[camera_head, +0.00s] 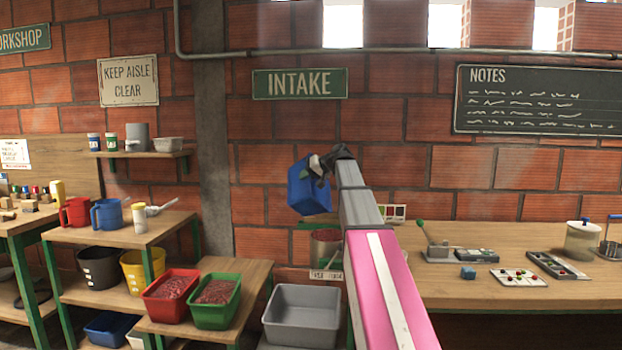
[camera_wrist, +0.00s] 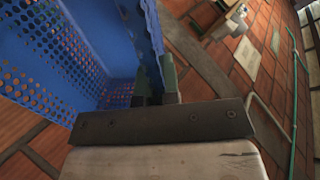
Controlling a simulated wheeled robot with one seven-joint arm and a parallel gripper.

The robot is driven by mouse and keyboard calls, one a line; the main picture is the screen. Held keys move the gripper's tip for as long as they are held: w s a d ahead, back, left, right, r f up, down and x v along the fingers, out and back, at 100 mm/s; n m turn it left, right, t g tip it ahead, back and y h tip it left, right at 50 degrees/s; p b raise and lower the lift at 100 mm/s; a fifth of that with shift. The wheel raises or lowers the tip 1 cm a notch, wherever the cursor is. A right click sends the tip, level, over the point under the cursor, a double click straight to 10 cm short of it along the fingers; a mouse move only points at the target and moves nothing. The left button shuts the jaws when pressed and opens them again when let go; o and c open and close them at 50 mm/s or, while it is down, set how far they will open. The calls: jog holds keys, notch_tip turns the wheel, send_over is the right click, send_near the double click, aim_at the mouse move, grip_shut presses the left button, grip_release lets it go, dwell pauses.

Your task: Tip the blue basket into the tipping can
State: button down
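The blue basket (camera_head: 309,190) is held up in front of the brick wall, below the INTAKE sign, and it is tilted. My gripper (camera_head: 325,163) is at its upper right edge. In the wrist view, the gripper (camera_wrist: 158,90) has its fingers closed on the wall of the basket (camera_wrist: 60,50), whose perforated sides show; I see nothing inside the part in view. A clear container (camera_head: 326,248) stands below and slightly right of the basket, partly hidden by my arm; I cannot tell whether it is the tipping can.
A grey tub (camera_head: 303,312) sits low in front. Red (camera_head: 171,295) and green (camera_head: 215,300) baskets with red contents stand on a low bench to its left. A workbench (camera_head: 460,290) with small tools and trays spans the right. The space around the raised basket is clear.

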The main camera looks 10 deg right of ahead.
aim_at(290, 185)
jog(key=shift+w+a+r+g+h, duration=0.1)
jog(key=shift+w+a+g+h, duration=0.35)
jog(key=shift+a, duration=0.2)
jog(key=shift+w+a+r+g+h, duration=0.1)
jog(key=shift+w+a+g+h, duration=0.3)
jog(key=shift+a+h, duration=0.2)
jog(key=w+a+f+g+h, duration=0.2)
jog(key=f+h, duration=0.1)
jog(key=shift+a+f+h, duration=0.1)
jog(key=shift+a+h, duration=0.15)
jog(key=shift+a, duration=0.1)
jog(key=shift+a+f+g+h, duration=0.15)
jog(key=shift+f+g+h, duration=0.7)
jog(key=shift+f, duration=0.6)
jog(key=shift+a+f+g+h, duration=0.15)
jog(key=shift+f+g+h, duration=0.45)
jog(key=shift+f+h, duration=0.65)
jog(key=shift+f, duration=0.2)
jog(key=shift+g+h, duration=0.3)
jog(key=shift+h, duration=0.1)
jog(key=shift+d+r, duration=0.1)
jog(key=shift+r, duration=2.15)
